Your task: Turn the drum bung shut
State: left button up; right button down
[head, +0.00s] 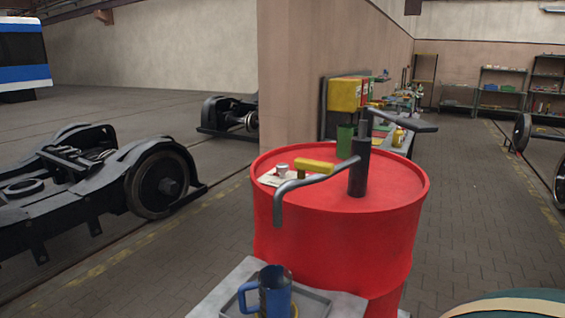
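A red drum (330,235) stands upright in the middle of the view. On its top a dark hand pump (358,172) stands up, with a grey lever out to the right and a bent grey spout (285,204) hanging over the front left rim. A small silver cylinder (281,169) sits on a pale sheet (268,181) at the left of the drum top; I cannot tell whether it is the bung. A yellow block-like piece (315,166) lies beside it, partly behind the spout. No bung is clearly recognisable. Neither of my grippers is in view.
A blue jug (274,292) stands on a grey tray (316,301) below the spout. A rounded green thing (520,306) is at the bottom right. A bogie (90,185) stands at the left, and a wall corner (296,85) rises behind the drum. The right aisle floor is clear.

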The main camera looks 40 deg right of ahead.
aim_at(281, 168)
jog(key=j+z, duration=0.1)
jog(key=z, duration=0.4)
jog(key=j+z, duration=0.1)
jog(key=z, duration=0.35)
jog(key=j+z, duration=0.15)
jog(key=z, duration=0.35)
